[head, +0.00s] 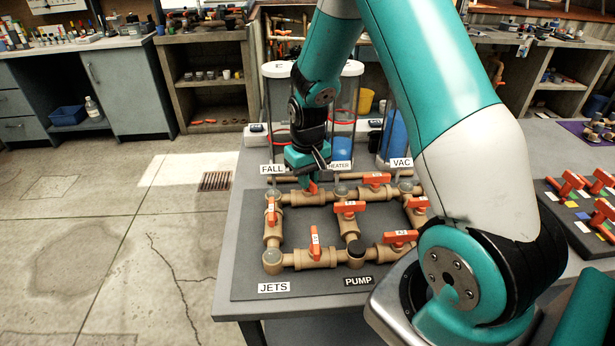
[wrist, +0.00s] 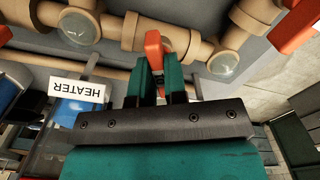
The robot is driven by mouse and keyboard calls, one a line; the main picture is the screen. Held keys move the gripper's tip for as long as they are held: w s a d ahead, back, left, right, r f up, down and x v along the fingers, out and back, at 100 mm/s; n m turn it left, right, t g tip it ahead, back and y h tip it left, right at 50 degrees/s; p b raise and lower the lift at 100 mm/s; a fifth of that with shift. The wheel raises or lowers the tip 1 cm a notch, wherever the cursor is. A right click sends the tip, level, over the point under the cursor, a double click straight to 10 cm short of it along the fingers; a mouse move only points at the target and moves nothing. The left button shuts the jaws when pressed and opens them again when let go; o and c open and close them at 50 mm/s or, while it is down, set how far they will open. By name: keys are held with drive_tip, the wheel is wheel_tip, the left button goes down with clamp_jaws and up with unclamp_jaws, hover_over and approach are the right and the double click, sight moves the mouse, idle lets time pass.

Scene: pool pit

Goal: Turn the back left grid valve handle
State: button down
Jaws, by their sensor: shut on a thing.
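The pipe grid (head: 328,257) is brown pipe with several orange valve handles, lying on a dark board on the table. The back left valve handle (head: 313,188) is orange and shows just below my gripper (head: 311,178), mostly covered by it. In the wrist view, the same handle (wrist: 153,46) sits between the two green fingers of my gripper (wrist: 166,68), which are shut on it. Part of the handle stands out past the fingertips. The handle's exact angle to its pipe is hard to tell.
The back right handle (head: 374,178) and left-side handle (head: 271,211) are close by. Behind the grid stand the FALL label (head: 272,169), HEATER label (wrist: 77,88) and clear cylinders (head: 343,105). A board with more orange handles (head: 572,183) lies at right.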

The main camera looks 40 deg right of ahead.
drive_tip(key=m, duration=0.5)
drive_tip(key=shift+m, duration=0.3)
idle(0.4)
drive_tip(key=c, duration=1.2)
unclamp_jaws()
drive_tip(key=shift+o, duration=0.2)
wheel_tip(320, 180, up, 18)
drive_tip(key=b, duration=0.1)
drive_tip(key=shift+f, duration=0.25)
drive_tip(key=s+a+r+n+y, duration=0.1)
drive_tip(key=s+a+n+y, duration=0.1)
drive_tip(key=s+a+n, duration=0.5)
drive_tip(key=s+a+r+n+y, duration=0.2)
drive_tip(key=s+a+n, duration=0.5)
drive_tip(key=s+a, duration=0.8)
drive_tip(key=shift+s+a, duration=0.15)
drive_tip(key=shift+a, duration=0.2)
